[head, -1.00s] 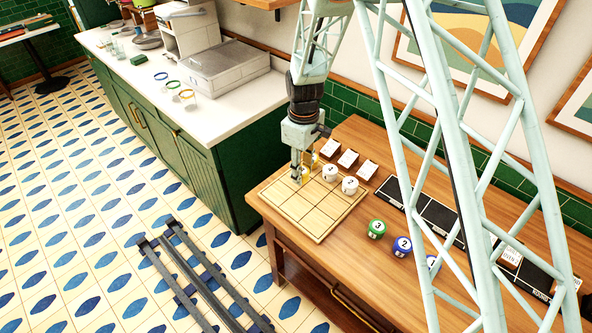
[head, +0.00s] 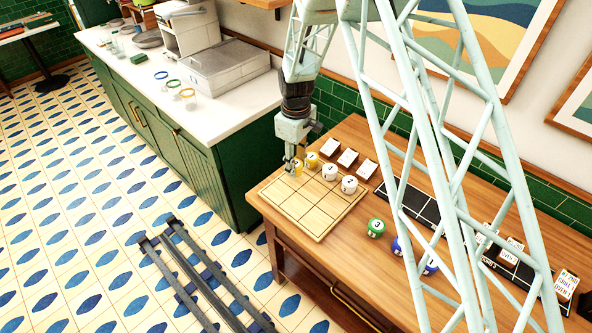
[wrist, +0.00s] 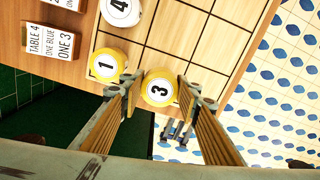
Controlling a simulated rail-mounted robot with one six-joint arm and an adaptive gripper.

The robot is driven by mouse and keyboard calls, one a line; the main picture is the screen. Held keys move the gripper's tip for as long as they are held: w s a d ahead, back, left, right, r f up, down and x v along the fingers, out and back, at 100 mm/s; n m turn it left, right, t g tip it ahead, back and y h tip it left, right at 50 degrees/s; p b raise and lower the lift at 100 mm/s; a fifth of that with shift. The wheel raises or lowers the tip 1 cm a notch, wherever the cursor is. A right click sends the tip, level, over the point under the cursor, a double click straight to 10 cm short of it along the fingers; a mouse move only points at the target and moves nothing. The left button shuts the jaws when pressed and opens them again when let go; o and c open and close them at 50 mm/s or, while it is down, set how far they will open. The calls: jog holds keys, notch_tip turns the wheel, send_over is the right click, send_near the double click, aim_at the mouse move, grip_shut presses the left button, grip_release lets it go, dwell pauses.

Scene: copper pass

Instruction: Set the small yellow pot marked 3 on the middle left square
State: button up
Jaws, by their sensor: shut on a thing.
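My gripper (head: 293,168) is shut on the small yellow pot marked 3 (wrist: 159,88), which sits between the two fingers in the wrist view. In the head view the pot (head: 297,166) is at the back left corner area of the wooden grid board (head: 300,209). I cannot tell whether it touches the board. A yellow pot marked 1 (wrist: 107,64) stands close beside it, and also shows in the head view (head: 312,160). The board's front squares are bare.
White pots (head: 330,172) (head: 349,184) stand along the board's back edge. Card holders (head: 347,158) are behind them. Green (head: 376,227) and blue (head: 400,245) pots stand on the table to the right. A green cabinet (head: 230,170) is left of the table.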

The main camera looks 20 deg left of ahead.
jog(key=shift+f, duration=1.3)
jog(key=shift+f, duration=0.15)
jog(key=o, duration=0.9)
jog(key=shift+r, duration=0.25)
jog(key=shift+r+b, duration=0.5)
jog(key=shift+r, duration=5.4)
jog(key=shift+d+r, duration=0.1)
